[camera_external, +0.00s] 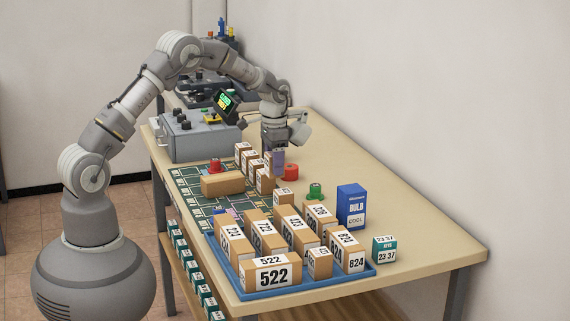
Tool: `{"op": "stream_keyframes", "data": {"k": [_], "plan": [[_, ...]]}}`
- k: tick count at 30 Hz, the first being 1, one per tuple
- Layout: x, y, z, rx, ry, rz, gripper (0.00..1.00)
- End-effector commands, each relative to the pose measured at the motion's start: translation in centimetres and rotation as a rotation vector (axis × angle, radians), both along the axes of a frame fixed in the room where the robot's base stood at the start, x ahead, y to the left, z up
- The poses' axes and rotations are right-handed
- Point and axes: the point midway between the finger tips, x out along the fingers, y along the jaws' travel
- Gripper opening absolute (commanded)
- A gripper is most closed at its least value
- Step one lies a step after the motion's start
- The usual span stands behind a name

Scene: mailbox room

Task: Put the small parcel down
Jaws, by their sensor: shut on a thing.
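My gripper (275,149) points down over the far middle of the table. It is shut on a small parcel (274,163), a narrow upright box with tan and purple-grey sides. The fingers hide its top. The held parcel is beside a short row of small tan parcels with white labels (250,163); I cannot tell whether it touches them or the table.
A blue tray (312,284) of numbered cartons fills the near end. A flat brown box (223,184) lies on a green grid mat (192,201). A grey control box (199,140) stands behind.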

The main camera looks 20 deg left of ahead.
Motion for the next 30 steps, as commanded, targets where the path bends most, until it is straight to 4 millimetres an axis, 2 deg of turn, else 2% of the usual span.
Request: {"op": "stream_keyframes", "data": {"k": [1,3,8,11,14,17,21,24,27,30], "plan": [[0.0,0.0,1.0,-0.001,-0.001,0.000,0.19],[0.0,0.0,1.7,-0.001,-0.001,-0.001,0.19],[-0.1,0.0,2.1,0.000,0.001,-0.001,0.19],[-0.5,-0.7,2.4,0.000,0.001,-0.003,0.19],[-2.3,-2.8,3.6,0.001,0.004,-0.005,0.19],[-5.3,-5.9,5.2,0.002,0.004,-0.007,0.19],[-10.3,-9.9,7.0,0.002,0.004,-0.007,0.19],[-13.3,-11.9,7.8,0.001,0.003,-0.005,0.19],[-15.4,-13.1,8.2,0.001,0.002,-0.005,0.19],[-15.7,-14.2,8.0,-0.001,0.001,-0.002,0.19]]}}
